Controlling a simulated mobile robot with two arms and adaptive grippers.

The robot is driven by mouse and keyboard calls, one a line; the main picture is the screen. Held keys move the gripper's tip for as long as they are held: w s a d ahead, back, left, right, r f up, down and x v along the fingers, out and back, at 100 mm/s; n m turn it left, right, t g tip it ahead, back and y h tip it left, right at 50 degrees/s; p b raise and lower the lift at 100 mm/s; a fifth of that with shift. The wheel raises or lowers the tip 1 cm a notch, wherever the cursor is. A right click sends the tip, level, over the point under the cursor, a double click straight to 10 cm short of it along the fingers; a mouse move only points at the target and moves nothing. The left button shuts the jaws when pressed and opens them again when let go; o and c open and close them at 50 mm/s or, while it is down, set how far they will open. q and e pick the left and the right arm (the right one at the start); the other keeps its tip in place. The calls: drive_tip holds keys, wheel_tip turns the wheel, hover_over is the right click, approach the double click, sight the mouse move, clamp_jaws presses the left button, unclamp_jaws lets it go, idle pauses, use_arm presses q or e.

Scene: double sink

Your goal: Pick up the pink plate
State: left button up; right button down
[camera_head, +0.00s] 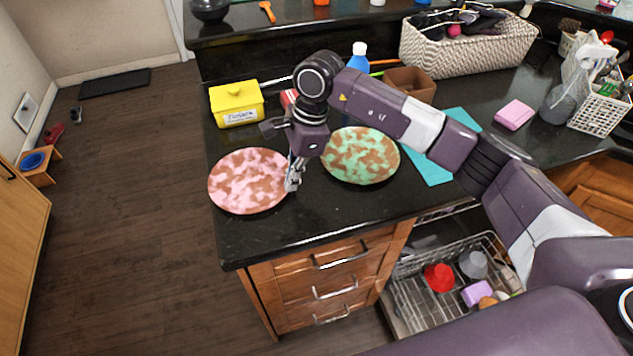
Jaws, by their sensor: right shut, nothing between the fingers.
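The pink plate (247,181) has brown patches and lies flat near the left end of the dark counter. My right gripper (292,184) points down at the plate's right edge, between it and a green plate. It is shut with nothing in it. I cannot tell whether the fingertips touch the plate's rim. My left gripper is not in view.
The green and brown plate (361,156) lies just right of my right gripper. A yellow container (236,104) stands behind the pink plate. A teal cloth (437,160) and a pink sponge (514,115) lie farther right. An open dishwasher rack (410,309) is below the counter.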

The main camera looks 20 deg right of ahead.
sight(273, 197)
drive_tip(key=a, duration=0.2)
drive_tip(key=a+b, duration=0.1)
drive_tip(key=shift+s+f, duration=0.1)
drive_tip(key=shift+f, duration=0.15)
drive_tip(key=shift+a+r, duration=0.2)
drive_tip(key=shift+a, duration=0.25)
